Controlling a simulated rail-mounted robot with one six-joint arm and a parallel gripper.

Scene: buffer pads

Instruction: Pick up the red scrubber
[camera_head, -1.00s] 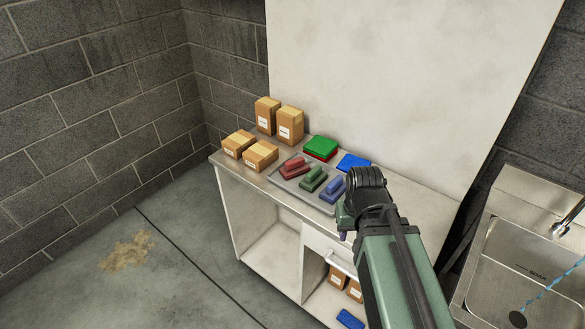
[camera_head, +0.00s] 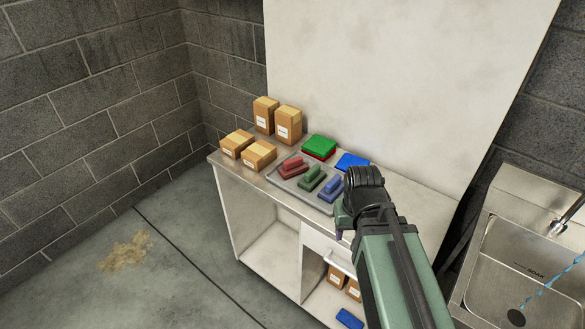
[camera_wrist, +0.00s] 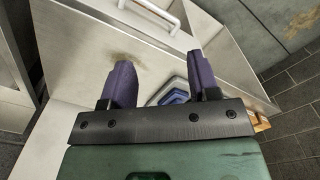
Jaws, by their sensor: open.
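The red scrubber (camera_head: 293,166) lies at the left end of a grey tray (camera_head: 281,180) on the counter in the head view. A green scrubber (camera_head: 310,178) and a blue scrubber (camera_head: 330,189) lie to its right on the same tray. My gripper (camera_wrist: 165,80) shows in the wrist view with its two purple fingers apart and nothing between them. A blue scrubber (camera_wrist: 174,97) is partly visible beyond the fingers. In the head view my arm ends near the tray's right side, apart from the red scrubber. The red scrubber is not clear in the wrist view.
Cardboard boxes (camera_head: 288,125) stand at the counter's left and back. Green and red pads (camera_head: 319,148) and a blue pad (camera_head: 352,161) lie behind the tray. A sink (camera_head: 525,262) is at the right. The counter (camera_head: 418,198) is bare right of my arm.

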